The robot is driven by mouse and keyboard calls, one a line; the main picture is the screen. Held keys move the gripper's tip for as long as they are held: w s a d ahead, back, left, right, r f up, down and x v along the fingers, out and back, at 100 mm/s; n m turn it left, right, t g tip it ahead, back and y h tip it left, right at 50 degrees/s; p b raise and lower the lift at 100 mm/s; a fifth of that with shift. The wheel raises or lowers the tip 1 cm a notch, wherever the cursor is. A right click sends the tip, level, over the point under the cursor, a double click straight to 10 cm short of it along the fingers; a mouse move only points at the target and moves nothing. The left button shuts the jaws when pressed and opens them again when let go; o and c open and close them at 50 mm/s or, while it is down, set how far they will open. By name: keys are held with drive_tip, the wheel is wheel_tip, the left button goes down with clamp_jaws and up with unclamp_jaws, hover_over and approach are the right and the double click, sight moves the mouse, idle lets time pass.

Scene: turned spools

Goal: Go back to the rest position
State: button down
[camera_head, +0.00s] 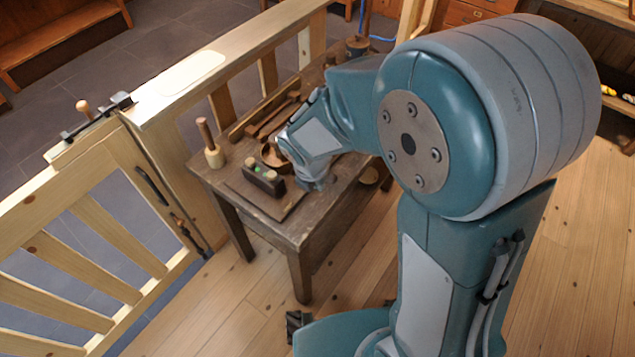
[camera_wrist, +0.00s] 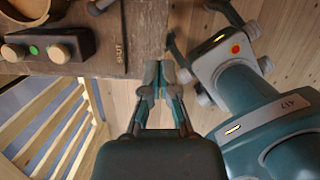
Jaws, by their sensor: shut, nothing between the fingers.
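My gripper (camera_wrist: 158,78) is in the middle of the wrist view, its two fingers together with nothing between them. It points down past the edge of the dark wooden table (camera_wrist: 130,28), over or near the floor. In the head view my arm reaches from the right to the table (camera_head: 292,234); the fingertips are hard to make out there. A dark block (camera_head: 264,181) with a green dot stands on the table. It also shows at the left of the wrist view (camera_wrist: 78,42), with pale round knobs, apart from my gripper.
A wooden mallet-like tool (camera_head: 211,145) stands at the table's left edge, and a round brown bowl (camera_head: 271,155) lies behind the block. A wooden rail with a slatted gate (camera_head: 95,235) runs along the left. Plank floor (camera_head: 245,310) is open in front of the table.

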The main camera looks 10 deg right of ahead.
drive_tip(key=s+d+r+m+t, duration=0.1)
drive_tip(key=s+d+r+m, duration=0.2)
drive_tip(key=m, duration=0.6)
drive_tip(key=s+d+r+m+t+y, duration=0.1)
drive_tip(key=s+d+r+m, duration=0.3)
drive_tip(key=s+r+m, duration=0.3)
drive_tip(key=s+d+r+m+t, duration=0.1)
drive_tip(key=s+d+r+m, duration=0.2)
drive_tip(key=r+m, duration=0.7)
drive_tip(key=s+m, duration=0.2)
drive_tip(key=shift+s+d+m+y, duration=0.15)
drive_tip(key=shift+m+y, duration=0.15)
drive_tip(key=shift+m, duration=0.1)
